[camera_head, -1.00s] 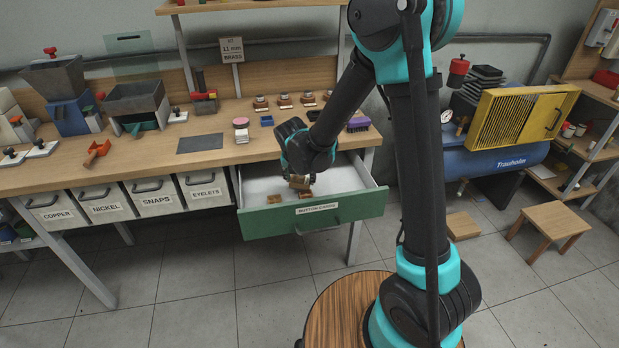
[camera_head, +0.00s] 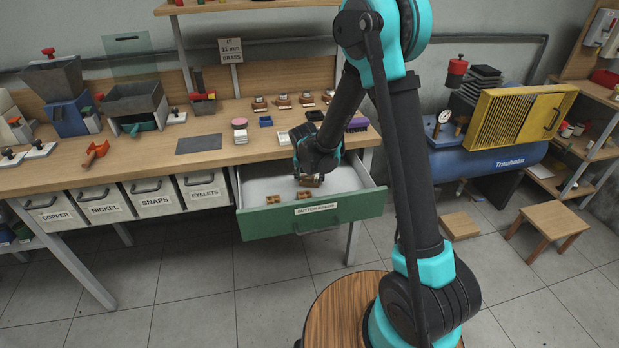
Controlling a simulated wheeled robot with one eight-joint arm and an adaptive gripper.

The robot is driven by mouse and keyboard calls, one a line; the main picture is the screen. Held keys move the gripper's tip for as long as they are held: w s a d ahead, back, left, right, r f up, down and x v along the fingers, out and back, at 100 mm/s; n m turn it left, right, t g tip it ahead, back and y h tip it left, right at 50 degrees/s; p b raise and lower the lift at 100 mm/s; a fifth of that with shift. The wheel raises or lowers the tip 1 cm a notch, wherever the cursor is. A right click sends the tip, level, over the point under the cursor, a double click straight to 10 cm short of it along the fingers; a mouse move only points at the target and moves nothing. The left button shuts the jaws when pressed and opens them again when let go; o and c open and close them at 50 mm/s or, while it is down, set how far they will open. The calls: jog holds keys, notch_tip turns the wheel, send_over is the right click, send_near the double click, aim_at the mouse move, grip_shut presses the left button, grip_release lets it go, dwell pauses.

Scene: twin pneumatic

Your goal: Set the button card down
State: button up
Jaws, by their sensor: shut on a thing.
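My gripper (camera_head: 309,177) points down over the open green drawer (camera_head: 345,208), whose front label seems to read "BUTTON CARDS". It is shut on a small brown button card (camera_head: 311,182), held inside the drawer's outline; the gripper partly hides the card, and I cannot tell whether the card clears the drawer floor. Two more brown cards lie in the drawer, one at the left (camera_head: 273,199) and one just below the gripper (camera_head: 305,196).
A dark flat mat (camera_head: 199,143) lies bare on the wooden bench (camera_head: 130,155). Small stamps, a blue tray (camera_head: 266,121) and a pink-topped stack (camera_head: 240,129) stand behind the drawer. Labelled bins hang at the left. A blue compressor (camera_head: 490,155) stands at the right.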

jog(key=o, duration=1.3)
jog(key=shift+f, duration=0.1)
jog(key=shift+c, duration=0.2)
jog(key=d+v, duration=0.1)
jog(key=v, duration=1.1)
jog(key=s+d+f+m, duration=0.2)
jog(key=s+d+m, duration=2.1)
jog(key=m, duration=1.1)
jog(key=shift+f+m+y, duration=0.2)
jog(key=shift+m+y, duration=0.1)
jog(key=shift+m, duration=0.1)
